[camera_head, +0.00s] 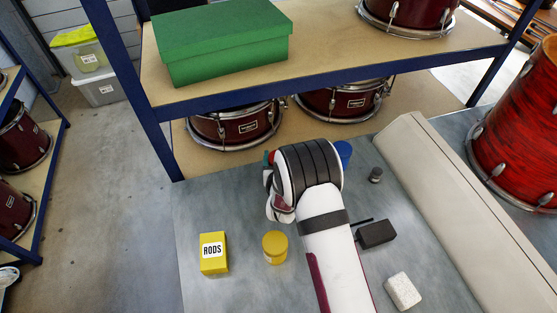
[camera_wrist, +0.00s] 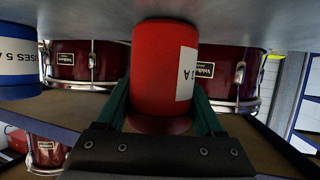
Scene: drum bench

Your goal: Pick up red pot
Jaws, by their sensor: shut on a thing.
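The red pot (camera_wrist: 165,65) stands between the two green fingers of my gripper (camera_wrist: 162,98) in the wrist view, with a white label on its side. The fingers are shut on it, one on each side. In the head view only a small bit of the red pot (camera_head: 270,157) shows at the left of my wrist; my arm hides the rest. I cannot tell whether it touches the bench.
A blue pot (camera_head: 344,150) is just right of my wrist; it also shows in the wrist view (camera_wrist: 18,55). A yellow RODS box (camera_head: 213,254), yellow pot (camera_head: 275,247), dark block (camera_head: 377,234) and white block (camera_head: 403,291) lie nearer. A shelf (camera_head: 330,80) with drums is behind.

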